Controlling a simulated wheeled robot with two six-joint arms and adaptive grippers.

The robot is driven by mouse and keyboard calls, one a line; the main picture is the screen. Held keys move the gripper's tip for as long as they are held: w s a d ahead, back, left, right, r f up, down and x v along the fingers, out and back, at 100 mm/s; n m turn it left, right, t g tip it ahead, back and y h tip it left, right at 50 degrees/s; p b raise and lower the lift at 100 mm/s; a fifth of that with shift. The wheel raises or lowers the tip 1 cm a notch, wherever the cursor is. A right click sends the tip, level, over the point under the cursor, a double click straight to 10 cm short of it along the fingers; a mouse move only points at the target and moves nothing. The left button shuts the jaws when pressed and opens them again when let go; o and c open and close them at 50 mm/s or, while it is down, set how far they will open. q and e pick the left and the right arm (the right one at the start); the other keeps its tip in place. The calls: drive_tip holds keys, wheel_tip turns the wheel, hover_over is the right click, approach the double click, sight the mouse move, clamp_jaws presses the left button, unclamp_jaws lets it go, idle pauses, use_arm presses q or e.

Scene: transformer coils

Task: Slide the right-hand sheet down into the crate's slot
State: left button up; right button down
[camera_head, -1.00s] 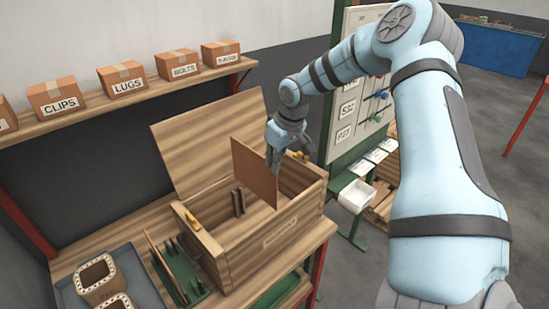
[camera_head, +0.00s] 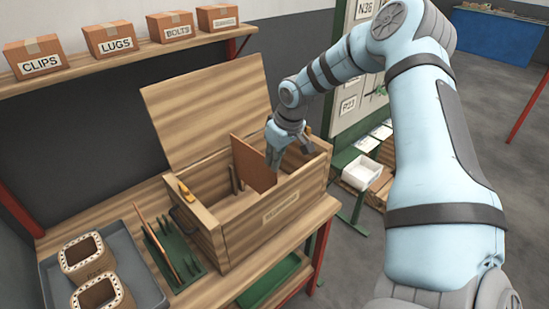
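The brown right-hand sheet (camera_head: 250,163) stands upright inside the wooden crate (camera_head: 275,212), its upper part above the crate's front wall. Its lower edge is hidden, so I cannot tell how deep it sits in the slot. Dark slot strips (camera_head: 236,178) show left of it. My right gripper (camera_head: 289,160) is at the sheet's right edge, pointing down, with its fingers spread apart; one finger overlaps the sheet's edge in the view. My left gripper is not in view.
The crate's lid (camera_head: 208,110) stands open at the back. A green rack (camera_head: 185,255) holding a thin brown sheet (camera_head: 158,252) is left of the crate. A grey tray (camera_head: 135,268) holds two coil parts. A shelf of cardboard boxes (camera_head: 108,42) runs behind.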

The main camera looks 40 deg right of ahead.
drive_tip(key=shift+f, duration=0.45)
drive_tip(key=c, duration=1.7)
unclamp_jaws()
drive_tip(key=shift+r, duration=0.1)
drive_tip(key=v, duration=1.2)
